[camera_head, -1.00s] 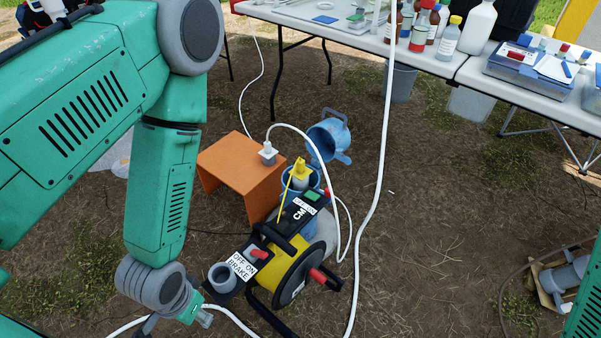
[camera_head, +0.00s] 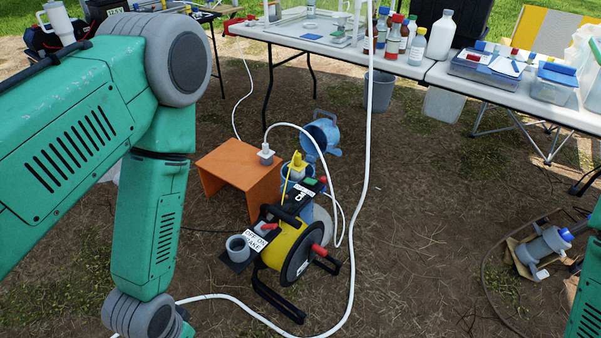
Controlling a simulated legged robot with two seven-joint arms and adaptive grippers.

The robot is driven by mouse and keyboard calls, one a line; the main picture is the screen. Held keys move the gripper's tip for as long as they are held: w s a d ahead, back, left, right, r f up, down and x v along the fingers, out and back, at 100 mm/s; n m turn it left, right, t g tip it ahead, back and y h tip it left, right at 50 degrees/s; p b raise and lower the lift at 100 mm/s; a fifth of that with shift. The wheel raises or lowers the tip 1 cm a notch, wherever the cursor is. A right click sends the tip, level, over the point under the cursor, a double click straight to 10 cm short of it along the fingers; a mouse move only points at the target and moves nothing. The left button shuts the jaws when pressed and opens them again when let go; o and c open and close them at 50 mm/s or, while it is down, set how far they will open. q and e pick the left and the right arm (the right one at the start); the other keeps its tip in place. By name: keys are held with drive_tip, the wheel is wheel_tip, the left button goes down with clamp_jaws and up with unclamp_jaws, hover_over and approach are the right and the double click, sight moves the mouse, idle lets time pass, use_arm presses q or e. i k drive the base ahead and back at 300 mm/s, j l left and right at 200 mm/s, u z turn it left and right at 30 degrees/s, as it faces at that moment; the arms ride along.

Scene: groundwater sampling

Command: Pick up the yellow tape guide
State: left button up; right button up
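A small yellow piece that looks like the tape guide (camera_head: 298,164) stands upright at the top of a blue container, behind the reel. A thin yellow strip runs down from it. The yellow-and-black reel (camera_head: 286,246) stands on the ground in front, with a red knob, a black frame and a brake label. My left arm comes down at the left, with its wrist at the bottom edge; its gripper is out of frame. Only a green part of my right arm shows at the right edge; its gripper is out of view. Both are apart from the guide.
A blue bucket (camera_head: 322,135) lies tipped behind. A white hose (camera_head: 364,215) loops right of the reel. Tables with bottles (camera_head: 440,38) stand at the back. Bare ground is open at the right middle.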

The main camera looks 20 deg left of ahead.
sight(298, 164)
drive_tip(key=i+l+z, duration=0.15)
drive_tip(key=z, duration=0.25)
drive_tip(key=i+l+z, duration=0.2)
drive_tip(key=z, duration=0.25)
drive_tip(key=i+l+u, duration=0.5)
drive_tip(key=i+l, duration=0.65)
drive_tip(key=i+j+u, duration=0.2)
drive_tip(key=i+u, duration=0.2)
drive_tip(key=i+j+u, duration=0.1)
drive_tip(key=i+u, duration=0.55)
drive_tip(key=u, duration=0.15)
drive_tip(key=i+l+u, duration=0.15)
drive_tip(key=i+u, duration=0.25)
drive_tip(key=k, duration=0.05)
